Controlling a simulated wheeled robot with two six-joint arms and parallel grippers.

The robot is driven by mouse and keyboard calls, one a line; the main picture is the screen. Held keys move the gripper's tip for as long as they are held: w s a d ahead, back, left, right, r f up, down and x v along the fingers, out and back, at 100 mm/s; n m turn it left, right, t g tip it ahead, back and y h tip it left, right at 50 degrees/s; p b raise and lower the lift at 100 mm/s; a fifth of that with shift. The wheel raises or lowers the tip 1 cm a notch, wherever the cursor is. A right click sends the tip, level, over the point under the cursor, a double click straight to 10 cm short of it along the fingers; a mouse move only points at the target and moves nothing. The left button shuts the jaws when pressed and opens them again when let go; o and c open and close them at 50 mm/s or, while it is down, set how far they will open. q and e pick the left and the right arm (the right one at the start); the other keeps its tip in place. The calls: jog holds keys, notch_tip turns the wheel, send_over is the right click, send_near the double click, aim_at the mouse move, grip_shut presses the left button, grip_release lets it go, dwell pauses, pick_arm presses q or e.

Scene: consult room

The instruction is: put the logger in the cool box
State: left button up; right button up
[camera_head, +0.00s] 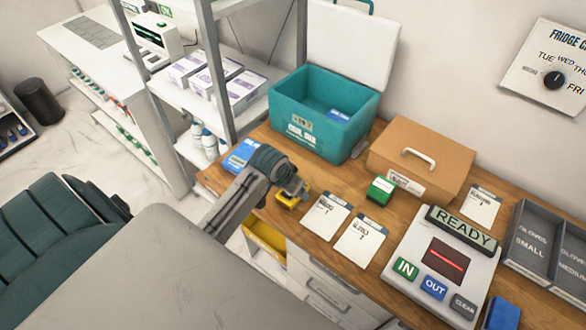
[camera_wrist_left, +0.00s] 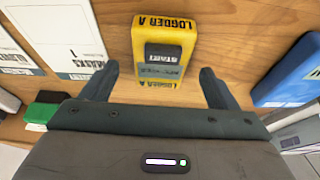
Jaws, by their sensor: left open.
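The logger is a small yellow block with a dark START button, lying on the wooden counter. In the head view the logger (camera_head: 290,199) is partly covered by my left gripper (camera_head: 296,190). In the left wrist view the logger (camera_wrist_left: 164,45) lies ahead, between the lines of the two fingers of my open left gripper (camera_wrist_left: 158,82), which do not touch it. The cool box (camera_head: 318,131) is a teal box with its white lid raised, behind the logger at the back of the counter. A blue item (camera_head: 340,115) lies inside it. My right gripper is not in view.
A blue box (camera_head: 240,156) lies left of the gripper. Cards (camera_head: 326,216), a green block (camera_head: 380,190), a brown handled box (camera_head: 420,156) and a scanner panel (camera_head: 440,265) stand to the right. Shelf posts (camera_head: 215,70) rise at the counter's left.

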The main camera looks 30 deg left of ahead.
pick_arm(q)
jog(key=shift+x, duration=1.4)
jog(key=shift+c, duration=0.4)
jog(key=c, duration=1.1)
jog(key=shift+c, duration=0.3)
jog(key=shift+r, duration=0.15)
